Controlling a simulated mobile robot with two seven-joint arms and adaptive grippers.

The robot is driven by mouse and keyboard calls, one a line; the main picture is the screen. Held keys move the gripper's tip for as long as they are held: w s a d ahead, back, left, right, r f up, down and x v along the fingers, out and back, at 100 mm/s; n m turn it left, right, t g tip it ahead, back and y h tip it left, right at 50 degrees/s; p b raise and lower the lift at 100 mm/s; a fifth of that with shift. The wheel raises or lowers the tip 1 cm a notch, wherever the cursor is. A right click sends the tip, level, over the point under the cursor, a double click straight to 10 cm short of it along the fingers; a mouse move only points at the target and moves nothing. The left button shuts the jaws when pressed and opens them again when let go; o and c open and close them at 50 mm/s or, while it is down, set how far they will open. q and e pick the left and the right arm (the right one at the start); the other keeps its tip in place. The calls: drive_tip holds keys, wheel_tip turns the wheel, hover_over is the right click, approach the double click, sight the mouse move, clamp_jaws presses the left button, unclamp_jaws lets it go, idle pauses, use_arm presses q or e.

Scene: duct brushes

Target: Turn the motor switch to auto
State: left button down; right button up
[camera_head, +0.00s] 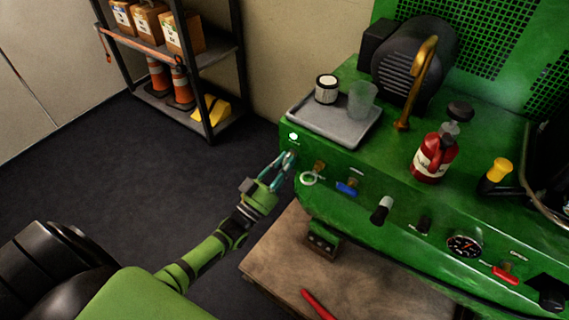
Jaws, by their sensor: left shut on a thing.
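My left gripper (281,168) reaches up from the lower left to the left end of the green machine's (330,205) front panel. Its teal fingertips are at the panel, just below a small white round mark or light (293,137). The gripper is shut on a small part there, which looks to be the motor switch. The fingers hide this part, so I cannot read its position. My right gripper is not in view.
A grey tray (335,128) and red bottle (434,157) stand on top. A wooden surface (285,262) lies below.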

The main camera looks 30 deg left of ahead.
use_arm(q)
drive_tip(key=n+y, duration=0.1)
drive_tip(key=n, duration=0.2)
drive_tip(key=shift+d+y, duration=0.1)
drive_tip(key=shift+y, duration=0.3)
drive_tip(key=shift+n, duration=0.4)
drive_tip(key=c, duration=1.1)
unclamp_jaws()
drive_tip(key=shift+t, duration=0.3)
drive_tip(key=v, duration=1.2)
drive_tip(key=shift+s+r, duration=0.1)
